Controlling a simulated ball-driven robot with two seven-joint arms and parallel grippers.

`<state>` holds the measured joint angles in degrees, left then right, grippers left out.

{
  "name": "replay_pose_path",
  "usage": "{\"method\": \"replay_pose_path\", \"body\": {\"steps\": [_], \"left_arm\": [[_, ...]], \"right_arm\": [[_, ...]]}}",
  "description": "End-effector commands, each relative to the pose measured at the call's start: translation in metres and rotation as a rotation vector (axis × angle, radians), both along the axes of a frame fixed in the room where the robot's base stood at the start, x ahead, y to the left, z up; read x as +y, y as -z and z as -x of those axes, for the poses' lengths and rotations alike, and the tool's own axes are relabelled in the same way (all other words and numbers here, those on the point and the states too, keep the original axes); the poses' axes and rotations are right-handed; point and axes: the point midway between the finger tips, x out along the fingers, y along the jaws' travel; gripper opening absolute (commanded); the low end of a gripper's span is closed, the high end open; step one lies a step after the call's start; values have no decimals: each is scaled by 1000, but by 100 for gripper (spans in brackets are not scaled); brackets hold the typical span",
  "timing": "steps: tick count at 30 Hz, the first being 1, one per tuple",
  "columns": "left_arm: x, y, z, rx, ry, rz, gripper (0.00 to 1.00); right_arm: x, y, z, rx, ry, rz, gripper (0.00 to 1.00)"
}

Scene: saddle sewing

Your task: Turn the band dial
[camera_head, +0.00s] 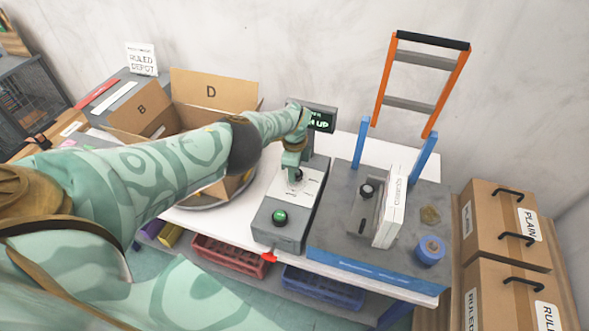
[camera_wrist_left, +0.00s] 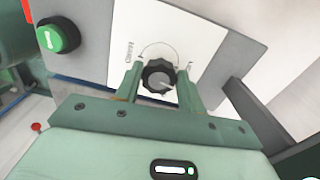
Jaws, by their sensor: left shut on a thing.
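The band dial (camera_wrist_left: 157,75) is a black ribbed knob with a white pointer line, set on a white plate with a printed arc and small labels. In the wrist view the pointer lies toward the right. My left gripper (camera_wrist_left: 158,84) has a finger on each side of the dial and is shut on it. In the head view the gripper (camera_head: 292,164) reaches down onto the grey control box (camera_head: 277,233), and the dial (camera_head: 298,175) is partly hidden behind it. My right gripper is not in view.
A green button (camera_head: 280,217) sits on the box's near end; it also shows in the wrist view (camera_wrist_left: 57,36). A display (camera_head: 320,120) with green text stands behind. To the right are a grey bench unit with another black knob (camera_head: 367,191), a white carton (camera_head: 391,207) and a blue roll (camera_head: 430,250).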

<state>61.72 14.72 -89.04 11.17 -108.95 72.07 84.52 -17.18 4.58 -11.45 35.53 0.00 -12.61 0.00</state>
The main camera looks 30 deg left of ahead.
Motion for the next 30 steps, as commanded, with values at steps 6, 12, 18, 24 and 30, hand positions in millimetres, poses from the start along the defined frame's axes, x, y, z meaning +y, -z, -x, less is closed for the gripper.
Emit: {"method": "replay_pose_path", "body": {"steps": [6, 12, 18, 24, 30], "left_arm": [[2, -3, -2, -6, -1, -3, 16], [1, -2, -2, -5, 0, -3, 61], [1, -1, -1, -3, 1, -1, 61], [0, -9, -1, -2, 1, -1, 61], [0, -38, -1, -2, 1, -1, 61]], "right_arm": [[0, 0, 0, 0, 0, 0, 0], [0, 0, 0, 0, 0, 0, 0], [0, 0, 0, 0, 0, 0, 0], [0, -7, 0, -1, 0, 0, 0], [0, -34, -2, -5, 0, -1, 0]]}}
